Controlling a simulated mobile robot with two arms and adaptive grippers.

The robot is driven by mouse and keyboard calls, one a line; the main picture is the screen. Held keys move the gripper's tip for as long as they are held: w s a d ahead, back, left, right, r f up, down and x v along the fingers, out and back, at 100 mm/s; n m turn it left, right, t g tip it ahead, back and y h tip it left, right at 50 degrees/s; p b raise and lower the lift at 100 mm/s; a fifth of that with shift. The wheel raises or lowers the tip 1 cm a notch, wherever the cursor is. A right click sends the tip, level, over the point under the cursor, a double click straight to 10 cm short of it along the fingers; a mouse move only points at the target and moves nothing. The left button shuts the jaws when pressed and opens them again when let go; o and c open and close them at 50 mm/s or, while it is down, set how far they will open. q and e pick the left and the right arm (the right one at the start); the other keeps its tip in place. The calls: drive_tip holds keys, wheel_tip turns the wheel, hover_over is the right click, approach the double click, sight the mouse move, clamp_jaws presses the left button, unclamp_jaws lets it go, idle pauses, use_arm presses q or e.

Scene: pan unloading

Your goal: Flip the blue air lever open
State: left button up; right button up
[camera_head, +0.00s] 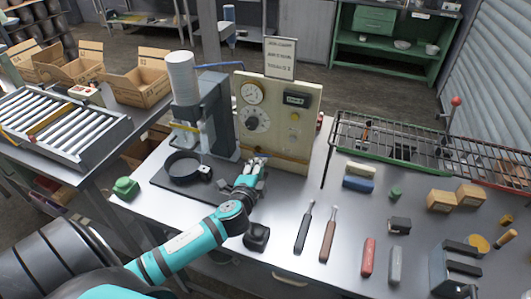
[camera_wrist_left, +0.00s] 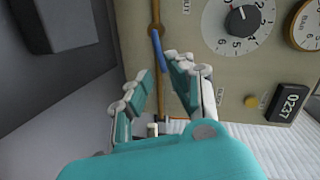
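The blue air lever (camera_wrist_left: 157,50) is a short blue handle on a thin brass pipe (camera_wrist_left: 155,12) along the edge of the beige control panel (camera_wrist_left: 218,62). In the wrist view it lies nearly along the pipe, slightly tilted. My left gripper (camera_wrist_left: 158,70) is open, and the lever shows just beyond the gap between its fingertips; I cannot tell whether they touch it. In the head view my left gripper (camera_head: 254,168) is at the foot of the control panel (camera_head: 277,115) and mostly hides the lever. My right gripper is not in view.
A dark press (camera_head: 216,115) with a white cylinder (camera_head: 182,75) and a round black pan (camera_head: 184,167) stand left of the gripper. A black block (camera_head: 256,237) sits in front. Two screwdriver-like tools (camera_head: 305,228) lie to the right. A wire rack (camera_head: 390,140) stands behind.

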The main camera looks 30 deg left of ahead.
sight(265, 156)
use_arm(q)
drive_tip(key=x, duration=0.6)
drive_tip(key=shift+w+p, duration=0.1)
drive_tip(key=shift+p, duration=0.25)
drive_tip(key=shift+w+a+f, duration=0.2)
drive_tip(key=shift+w, duration=0.4)
clamp_jaws()
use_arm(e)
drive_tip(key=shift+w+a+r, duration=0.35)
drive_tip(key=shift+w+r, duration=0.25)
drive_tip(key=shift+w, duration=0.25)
